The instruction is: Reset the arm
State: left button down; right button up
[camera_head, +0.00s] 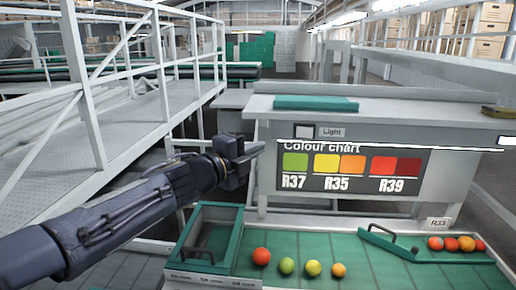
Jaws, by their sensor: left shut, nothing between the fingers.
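My left arm comes in from the left edge, reaching up and to the right. My left gripper (256,149) is shut and empty, held in the air in front of the colour chart board, above the sorting table. Its fingers point to the right. My right gripper is not in the head view. On the green sorting table (300,244) lie a red tomato (261,256), a green tomato (287,266), a yellow-green tomato (313,268) and an orange tomato (339,270), in a row and apart from the gripper.
A green-framed bin (240,235) stands at the table's left. Several red and orange tomatoes (466,244) lie behind a green divider (388,243) at the right. The colour chart (350,170) stands behind the table. A white railing (85,95) runs along the walkway at the left.

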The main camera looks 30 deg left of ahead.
pick_arm(q)
jog(key=s+f+n+g+y, duration=0.55)
jog(key=s+f+n, duration=0.65)
jog(key=f+n, duration=0.3)
jog(key=s+d+f+n+g+h, duration=0.6)
jog(key=s+d+f, duration=0.4)
jog(key=s+d, duration=0.2)
jog(key=shift+s+d+f+n+g, duration=0.3)
jog(key=shift+s+n+g, duration=0.1)
jog(key=shift+s, duration=0.6)
